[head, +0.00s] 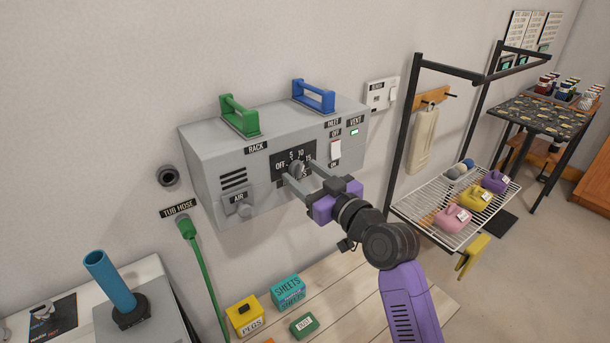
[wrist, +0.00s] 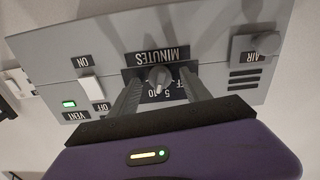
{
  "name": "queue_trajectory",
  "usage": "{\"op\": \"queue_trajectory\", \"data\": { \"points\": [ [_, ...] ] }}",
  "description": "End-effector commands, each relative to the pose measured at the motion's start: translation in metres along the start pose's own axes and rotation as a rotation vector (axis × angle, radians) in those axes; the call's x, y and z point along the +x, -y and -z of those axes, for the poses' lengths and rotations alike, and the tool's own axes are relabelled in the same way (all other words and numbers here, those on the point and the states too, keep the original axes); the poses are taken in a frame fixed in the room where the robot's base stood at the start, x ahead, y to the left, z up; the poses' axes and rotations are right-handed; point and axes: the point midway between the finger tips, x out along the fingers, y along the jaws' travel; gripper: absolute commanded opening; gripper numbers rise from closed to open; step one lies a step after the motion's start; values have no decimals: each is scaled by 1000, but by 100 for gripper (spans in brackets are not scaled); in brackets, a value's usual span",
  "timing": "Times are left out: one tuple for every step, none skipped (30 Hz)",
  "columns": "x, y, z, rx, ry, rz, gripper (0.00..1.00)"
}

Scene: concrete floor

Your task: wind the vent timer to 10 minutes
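The vent timer is a small grey knob (head: 296,169) on a black dial plate (head: 279,167), on the front of a grey wall box (head: 220,155). Labels OFF, 5, 10 and 15 show around it. In the wrist view the box is upside down and the knob (wrist: 158,78) has a light mark near the 5 and 10 labels; its exact setting I cannot tell. My gripper (head: 305,181) is at the dial, its two fingers apart on either side of the knob. In the wrist view gaps show between knob and fingers (wrist: 160,85). The fingers partly hide the dial's lower labels.
A white rocker switch (head: 335,150) and lit green VENT light (head: 354,132) are right of the dial; an AIR knob (head: 243,211) is lower left. Green (head: 240,117) and blue (head: 313,97) handled pieces sit on top. A wire shelf (head: 440,218) stands to the right.

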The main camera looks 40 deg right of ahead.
Motion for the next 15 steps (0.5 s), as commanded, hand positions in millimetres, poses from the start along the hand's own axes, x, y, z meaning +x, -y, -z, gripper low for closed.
{"op": "queue_trajectory", "data": {
  "points": [
    [0, 0, 0, 0, 0, 0, 55],
    [0, 0, 0, 0, 0, 0, 55],
    [0, 0, 0, 0, 0, 0, 55],
    [0, 0, 0, 0, 0, 0, 55],
    [0, 0, 0, 0, 0, 0, 55],
    [0, 0, 0, 0, 0, 0, 55],
    [-1, 0, 0, 0, 0, 0, 55],
    [-2, 0, 0, 0, 0, 0, 55],
    [-5, 0, -1, 0, 0, -1, 55],
    [-8, 0, -1, 0, 0, -1, 55],
    [-12, 0, -2, 0, -1, -2, 55],
    [-18, -1, -2, 1, -1, -2, 55],
    [-23, 0, -3, 1, 0, -2, 55],
    [-28, 0, -2, 0, -1, -2, 55],
    [-35, 0, -3, 1, -1, -2, 55]
  ]
}}
